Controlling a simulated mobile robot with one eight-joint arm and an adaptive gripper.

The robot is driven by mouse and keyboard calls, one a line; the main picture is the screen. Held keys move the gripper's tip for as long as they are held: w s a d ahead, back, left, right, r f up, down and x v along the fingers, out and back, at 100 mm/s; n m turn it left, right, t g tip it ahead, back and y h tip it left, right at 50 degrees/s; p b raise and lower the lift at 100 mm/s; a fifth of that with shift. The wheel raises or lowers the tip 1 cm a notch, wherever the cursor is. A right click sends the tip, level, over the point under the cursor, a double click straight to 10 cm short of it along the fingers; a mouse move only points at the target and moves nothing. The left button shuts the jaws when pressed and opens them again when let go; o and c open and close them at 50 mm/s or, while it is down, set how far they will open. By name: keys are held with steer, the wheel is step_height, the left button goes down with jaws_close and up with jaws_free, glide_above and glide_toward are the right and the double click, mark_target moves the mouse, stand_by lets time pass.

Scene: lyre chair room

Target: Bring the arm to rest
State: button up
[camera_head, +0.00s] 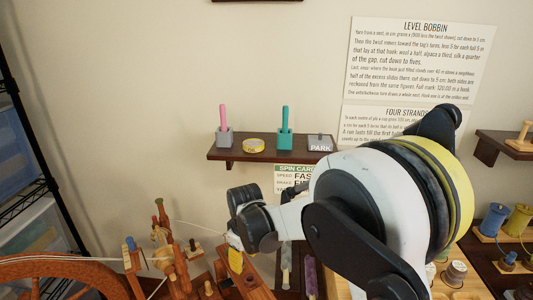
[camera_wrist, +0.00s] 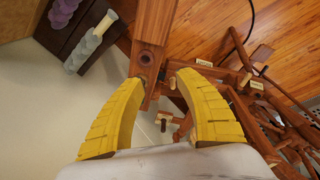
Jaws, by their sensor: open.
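My gripper (camera_wrist: 160,80) shows two yellow ribbed fingers in the wrist view, spread apart with nothing held between them. A wooden post with a round hole, part of the spinning wheel frame (camera_wrist: 153,45), shows beyond and between the fingertips; I cannot tell whether they touch it. In the head view my white and black arm reaches from the lower right toward the centre. A yellow part of my gripper (camera_head: 235,260) shows just above the wooden frame, and the rest is hidden by the wrist.
A spinning wheel (camera_head: 60,265) stands at lower left, with a black wire rack (camera_head: 28,110) behind. A wall shelf (camera_head: 270,156) holds pink and teal tools, a yellow tin and a PARK block (camera_head: 320,143). Spools (camera_head: 492,220) stand at right. A rolled grey fibre (camera_wrist: 90,45) lies near the post.

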steer(key=s+d+r+m+t, duration=0.1)
steer(key=s+d+r+m, duration=0.25)
steer(key=d+r, duration=0.45)
steer(key=s+d+r+m+t, duration=0.2)
steer(key=s+d+r, duration=0.3)
steer(key=d+r, duration=0.25)
steer(key=s+d+r+m+t, duration=0.1)
steer(key=s+d+m+t, duration=0.1)
steer(key=s+d+m, duration=0.4)
steer(key=s+d, duration=0.4)
steer(key=s, duration=0.3)
steer(key=shift+s+d+r+t+h, duration=0.15)
steer(key=shift+s+r+t+h, duration=0.15)
steer(key=shift+h, duration=0.1)
